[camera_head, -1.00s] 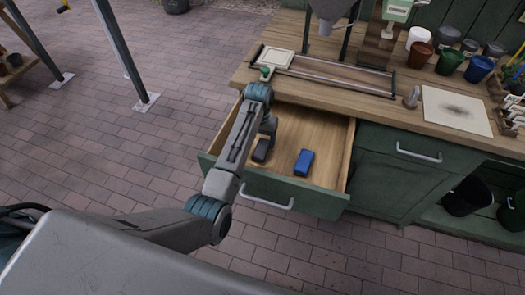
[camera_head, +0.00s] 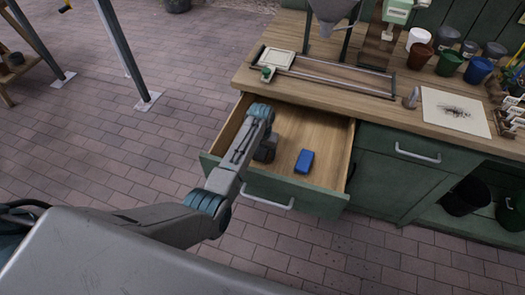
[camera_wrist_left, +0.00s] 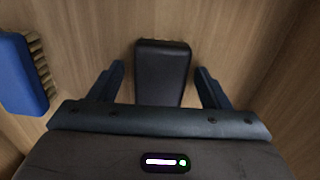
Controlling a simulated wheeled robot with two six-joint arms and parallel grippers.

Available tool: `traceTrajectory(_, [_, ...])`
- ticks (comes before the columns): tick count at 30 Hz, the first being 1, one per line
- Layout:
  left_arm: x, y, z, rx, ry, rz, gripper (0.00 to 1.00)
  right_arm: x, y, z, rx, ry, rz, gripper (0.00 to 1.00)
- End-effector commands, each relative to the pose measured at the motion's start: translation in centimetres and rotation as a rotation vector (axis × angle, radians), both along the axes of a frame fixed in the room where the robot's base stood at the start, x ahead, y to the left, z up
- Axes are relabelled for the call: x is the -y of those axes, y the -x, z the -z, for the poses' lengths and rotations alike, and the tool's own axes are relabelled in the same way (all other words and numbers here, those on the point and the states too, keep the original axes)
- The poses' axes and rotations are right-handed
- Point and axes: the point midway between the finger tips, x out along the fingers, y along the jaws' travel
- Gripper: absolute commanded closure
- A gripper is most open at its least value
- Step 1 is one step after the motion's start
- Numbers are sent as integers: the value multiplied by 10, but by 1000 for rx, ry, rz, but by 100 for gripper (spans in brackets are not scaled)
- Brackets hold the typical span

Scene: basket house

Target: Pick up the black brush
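The black brush (camera_wrist_left: 162,72) lies in the open drawer, and in the left wrist view it sits between the two fingers of my left gripper (camera_wrist_left: 162,85). The fingers are apart, with a gap on each side of the brush. In the head view my left gripper (camera_head: 265,150) reaches down into the left part of the drawer, and the arm hides most or all of the black brush. A blue brush (camera_head: 304,161) lies in the drawer to the right. It also shows at the left edge of the wrist view (camera_wrist_left: 22,75), with pale bristles. My right gripper is not in view.
The green drawer (camera_head: 310,198) is pulled out, with wooden side walls close around my gripper. The wooden worktop (camera_head: 410,112) above holds a framed rack, pots and a pale board. Open brick paving lies to the left.

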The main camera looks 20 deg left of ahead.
Motion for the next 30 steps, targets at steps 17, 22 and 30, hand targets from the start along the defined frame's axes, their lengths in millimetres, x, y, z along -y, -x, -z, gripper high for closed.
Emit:
traceTrajectory(17, [0,0,-5,2,0,0,79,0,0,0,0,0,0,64])
traceTrajectory(22, [0,-1,-31,4,0,0,79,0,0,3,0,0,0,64])
traceTrajectory(30, [0,-1,-83,4,0,0,79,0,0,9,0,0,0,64])
